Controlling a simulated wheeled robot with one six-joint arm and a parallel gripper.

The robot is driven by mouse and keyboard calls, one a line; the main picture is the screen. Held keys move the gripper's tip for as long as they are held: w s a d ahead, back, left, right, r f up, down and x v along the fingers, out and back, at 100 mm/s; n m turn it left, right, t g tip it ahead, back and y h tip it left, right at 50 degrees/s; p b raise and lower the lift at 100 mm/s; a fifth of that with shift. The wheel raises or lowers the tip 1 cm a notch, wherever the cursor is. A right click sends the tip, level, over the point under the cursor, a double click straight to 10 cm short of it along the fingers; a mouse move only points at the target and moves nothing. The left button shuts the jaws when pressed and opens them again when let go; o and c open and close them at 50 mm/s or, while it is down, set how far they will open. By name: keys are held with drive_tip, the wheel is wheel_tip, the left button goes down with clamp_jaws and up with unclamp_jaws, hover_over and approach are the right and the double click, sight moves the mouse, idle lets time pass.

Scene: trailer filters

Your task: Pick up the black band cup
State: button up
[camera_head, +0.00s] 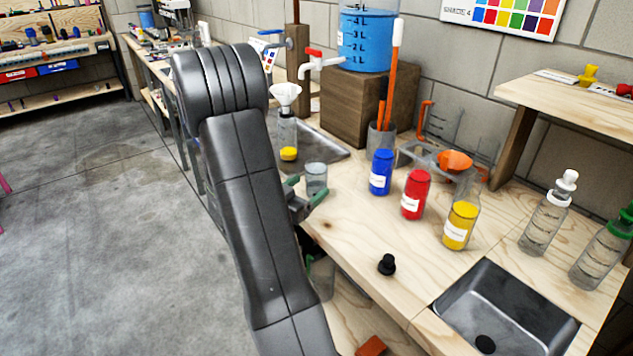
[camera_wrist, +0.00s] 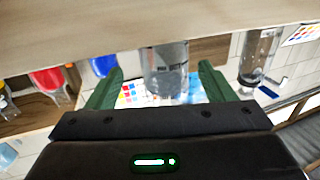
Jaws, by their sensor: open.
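A clear cup (camera_head: 316,176) stands near the front edge of the wooden bench, left of the blue bottle. In the wrist view the clear cup (camera_wrist: 165,78) appears upside down, with dark markings near its middle. I cannot clearly make out a black band in the head view. My gripper (camera_head: 306,193) has green fingers at the cup, one on each side. In the wrist view my gripper (camera_wrist: 160,82) is open, with the cup between its fingers and visible gaps on both sides. My arm hides part of the bench edge.
Blue (camera_head: 381,173), red (camera_head: 416,195) and yellow (camera_head: 460,227) bottles stand right of the cup. A funnel-topped clear vessel (camera_head: 288,134) stands behind it at left. A black knob-like object (camera_head: 387,265) lies on clear bench near a sink (camera_head: 505,318).

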sight(310, 185)
drive_tip(key=x, duration=0.5)
drive_tip(key=shift+w+a+f, duration=0.15)
drive_tip(key=shift+w+f, duration=0.05)
drive_tip(key=shift+f, duration=0.15)
drive_tip(key=shift+c, duration=0.3)
drive_tip(key=c, duration=1.1)
drive_tip(key=shift+r, duration=0.15)
drive_tip(key=shift+r+p, duration=0.9)
drive_tip(key=shift+r, duration=3.95)
